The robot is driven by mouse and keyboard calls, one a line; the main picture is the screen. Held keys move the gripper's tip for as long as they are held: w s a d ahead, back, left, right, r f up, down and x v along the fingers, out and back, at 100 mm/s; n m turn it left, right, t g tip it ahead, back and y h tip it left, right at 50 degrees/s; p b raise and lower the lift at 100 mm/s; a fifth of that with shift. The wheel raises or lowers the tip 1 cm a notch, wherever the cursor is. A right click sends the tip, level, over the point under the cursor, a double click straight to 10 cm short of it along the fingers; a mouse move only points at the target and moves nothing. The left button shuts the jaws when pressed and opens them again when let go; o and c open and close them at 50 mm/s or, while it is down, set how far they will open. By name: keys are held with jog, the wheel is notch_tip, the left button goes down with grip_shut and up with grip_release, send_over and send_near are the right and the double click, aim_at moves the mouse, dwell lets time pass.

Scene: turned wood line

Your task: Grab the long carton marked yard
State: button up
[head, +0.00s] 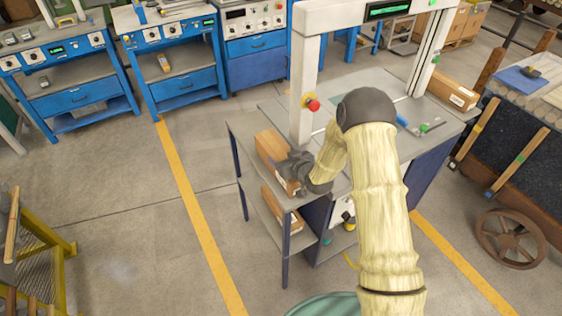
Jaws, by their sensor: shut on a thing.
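A long brown carton (269,146) lies on the left end of the grey table's top, beside the white frame post. My gripper (286,168) is shut on this carton at its near end and hides part of it. A second brown carton (272,206) with a pale label lies on the shelf below. A third carton (452,90) with a label lies at the right end of the table. The labels are too small to read, so I cannot tell which carton is marked yard.
The grey table (250,122) carries a white upright frame (306,90) with a red button (312,104) close to my arm. Blue workbenches (85,97) stand behind. A cart with a spoked wheel (510,238) is at right.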

jog(key=shift+r, duration=0.1)
notch_tip(320, 180, up, 10)
jog(key=b, duration=0.1)
dwell(0.5)
dwell(0.4)
